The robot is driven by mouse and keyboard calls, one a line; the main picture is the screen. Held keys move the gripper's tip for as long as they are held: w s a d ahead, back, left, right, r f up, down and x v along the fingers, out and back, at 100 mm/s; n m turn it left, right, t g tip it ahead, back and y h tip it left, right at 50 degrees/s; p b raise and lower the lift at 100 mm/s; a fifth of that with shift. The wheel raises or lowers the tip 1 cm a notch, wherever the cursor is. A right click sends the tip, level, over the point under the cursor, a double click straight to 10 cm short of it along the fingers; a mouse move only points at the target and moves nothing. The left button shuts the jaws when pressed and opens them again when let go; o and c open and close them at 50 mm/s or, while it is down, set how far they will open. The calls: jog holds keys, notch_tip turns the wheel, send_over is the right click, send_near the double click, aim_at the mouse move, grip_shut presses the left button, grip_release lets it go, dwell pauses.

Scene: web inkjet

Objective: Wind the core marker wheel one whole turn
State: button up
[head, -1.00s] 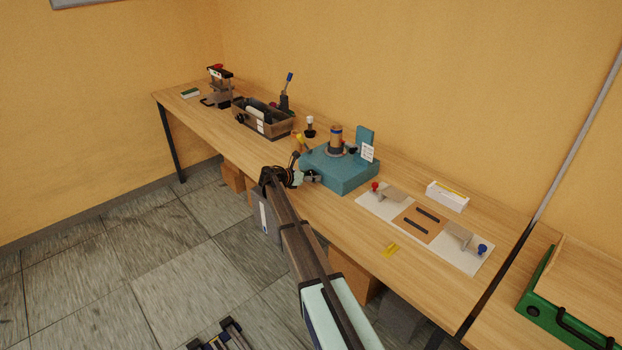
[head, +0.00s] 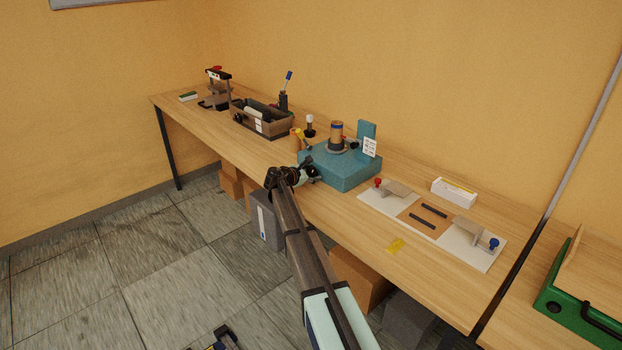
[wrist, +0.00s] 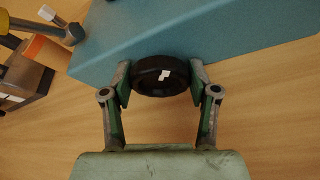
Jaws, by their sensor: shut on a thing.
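The core marker wheel (wrist: 148,77) is a dark round wheel with a white mark, on the front side of a teal machine block (wrist: 190,28). In the wrist view my gripper (wrist: 160,80) has one finger on each side of the wheel and is shut on it. In the head view my gripper (head: 310,174) is at the left front of the teal machine (head: 350,174), and the wheel is hard to make out there. A brown upright core (head: 336,131) stands on top of the machine, with a white label card (head: 370,147) at its right.
An orange pot (head: 295,142) with a yellow-handled tool stands close left of the machine. A tool tray (head: 272,128) is farther left. A white board with clamps (head: 474,254) lies to the right. The wooden bench (head: 340,220) is bare in front of the machine.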

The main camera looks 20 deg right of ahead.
dwell(0.3)
jog(key=o, duration=1.2)
jog(key=shift+d, duration=0.1)
jog(key=shift+c, duration=0.2)
jog(key=v, duration=1.2)
